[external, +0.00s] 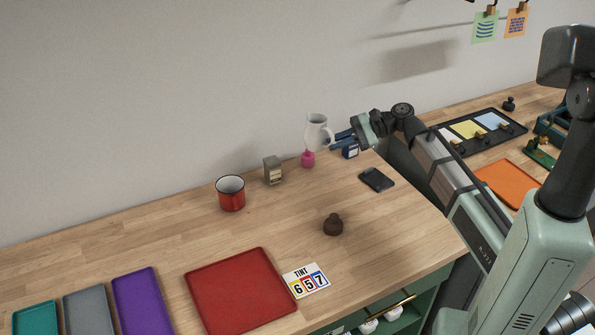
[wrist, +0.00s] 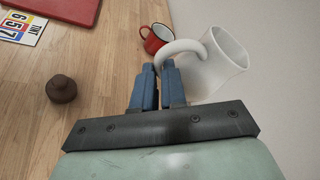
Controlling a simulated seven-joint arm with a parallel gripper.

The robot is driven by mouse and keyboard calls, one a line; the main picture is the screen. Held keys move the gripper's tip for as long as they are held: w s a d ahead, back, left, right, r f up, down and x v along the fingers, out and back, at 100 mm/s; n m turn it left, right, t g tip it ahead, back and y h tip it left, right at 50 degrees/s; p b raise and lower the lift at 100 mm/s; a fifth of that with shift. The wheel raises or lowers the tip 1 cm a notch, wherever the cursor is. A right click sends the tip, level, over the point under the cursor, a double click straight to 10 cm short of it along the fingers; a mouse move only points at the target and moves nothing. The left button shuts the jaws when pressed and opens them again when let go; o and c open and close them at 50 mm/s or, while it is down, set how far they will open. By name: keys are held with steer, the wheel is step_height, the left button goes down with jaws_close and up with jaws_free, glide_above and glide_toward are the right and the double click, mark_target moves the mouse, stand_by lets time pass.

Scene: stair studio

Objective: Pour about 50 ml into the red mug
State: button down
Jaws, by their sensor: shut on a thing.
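The red mug (external: 231,194) stands upright on the wooden table, left of centre, with a dark rim and a pale inside. It also shows in the wrist view (wrist: 157,40), beyond my gripper. A white pitcher (external: 317,132) is held up near the wall, to the right of the mug; in the wrist view the white pitcher (wrist: 222,66) is close, its handle between my fingers. My gripper (external: 341,139) is shut on the pitcher's handle, with blue fingers (wrist: 157,75). The pitcher looks about upright in the external view. Its contents are hidden.
A small pink object (external: 308,159) shows below the pitcher. A grey-brown box (external: 273,171) stands between it and the mug. A dark phone (external: 377,179), a brown knob-like object (external: 333,224), a red tray (external: 240,290) and a number card (external: 306,281) lie nearer. The middle table is mostly free.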

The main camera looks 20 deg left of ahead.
steer(key=w+f+m+t, duration=0.4)
steer(key=w+m+t, duration=0.6)
steer(key=w+t, duration=0.25)
steer(key=w+d+r+m+t+h, duration=0.25)
steer(key=w+d+m+t, duration=0.25)
steer(key=w+d, duration=0.3)
steer(key=w+d+r+m+t+h, duration=0.1)
steer(key=w+d+m+h, duration=0.2)
steer(key=d, duration=1.3)
steer(key=w+d+r+m+t+h, duration=0.1)
steer(key=w+d+m+h, duration=0.2)
steer(key=d, duration=1.3)
steer(key=w+d+r+m+t+h, duration=0.1)
steer(key=w+d+h, duration=0.3)
steer(key=d, duration=1.3)
steer(key=w+m+t, duration=0.1)
steer(key=w, duration=0.2)
steer(key=shift+r+m, duration=0.35)
steer(key=shift+m, duration=0.05)
steer(key=shift+w+a+r, duration=0.1)
steer(key=shift+w, duration=0.05)
